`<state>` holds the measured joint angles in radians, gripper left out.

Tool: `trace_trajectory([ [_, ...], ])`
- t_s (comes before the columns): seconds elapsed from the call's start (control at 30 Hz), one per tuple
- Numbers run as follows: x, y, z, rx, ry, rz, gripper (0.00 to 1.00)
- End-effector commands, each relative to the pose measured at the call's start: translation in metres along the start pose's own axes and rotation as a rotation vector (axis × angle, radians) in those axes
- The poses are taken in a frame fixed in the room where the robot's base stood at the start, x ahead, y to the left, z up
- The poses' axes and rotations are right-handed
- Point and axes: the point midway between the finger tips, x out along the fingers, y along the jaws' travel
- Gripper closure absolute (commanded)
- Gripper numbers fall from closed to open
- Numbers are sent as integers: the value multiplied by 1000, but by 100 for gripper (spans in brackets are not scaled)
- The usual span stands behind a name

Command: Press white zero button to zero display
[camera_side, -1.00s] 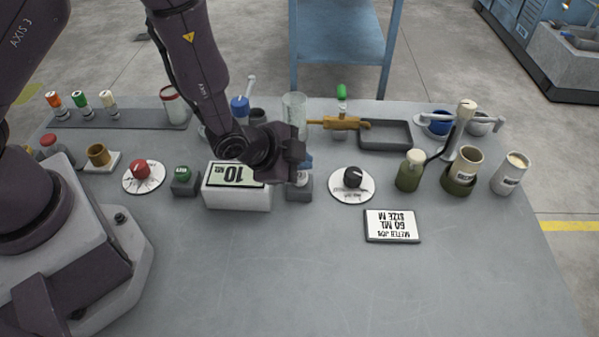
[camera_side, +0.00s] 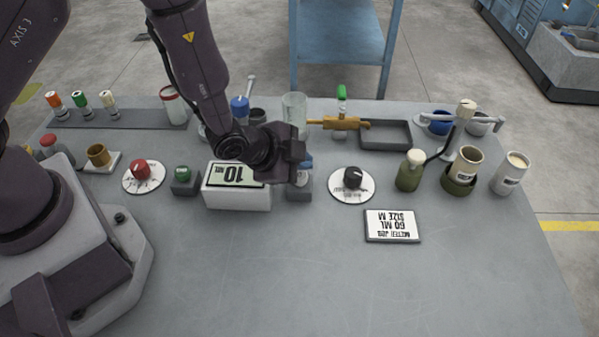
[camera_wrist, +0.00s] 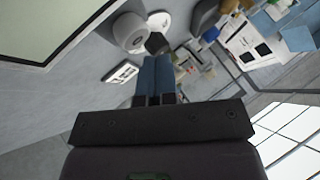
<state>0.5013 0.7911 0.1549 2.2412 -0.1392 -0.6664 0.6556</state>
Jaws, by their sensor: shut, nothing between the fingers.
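The meter box (camera_side: 237,196) stands at the middle of the table, and its display (camera_side: 236,174) reads 10, upside down in the side view. The white zero button (camera_side: 301,178) sits on a grey block (camera_side: 299,192) just right of the box, partly hidden by my gripper. My gripper (camera_side: 305,162) is shut and empty, with its blue fingertips right over the button; I cannot tell whether they touch it. The shut fingers also show in the wrist view (camera_wrist: 156,66). A white round piece (camera_wrist: 130,33) lies beyond them there; I cannot tell if it is the button.
A green button (camera_side: 182,173) and a red knob (camera_side: 140,169) stand left of the box. A black knob (camera_side: 353,177) on a white dial stands to the right, with a sign card (camera_side: 392,226) before it. The table's front is clear.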

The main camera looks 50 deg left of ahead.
Motion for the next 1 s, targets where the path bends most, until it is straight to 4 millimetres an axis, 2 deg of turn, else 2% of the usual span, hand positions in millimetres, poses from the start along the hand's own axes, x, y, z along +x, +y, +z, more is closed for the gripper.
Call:
trace_trajectory([
  [1.0,6,4,4,0,0,0,100],
])
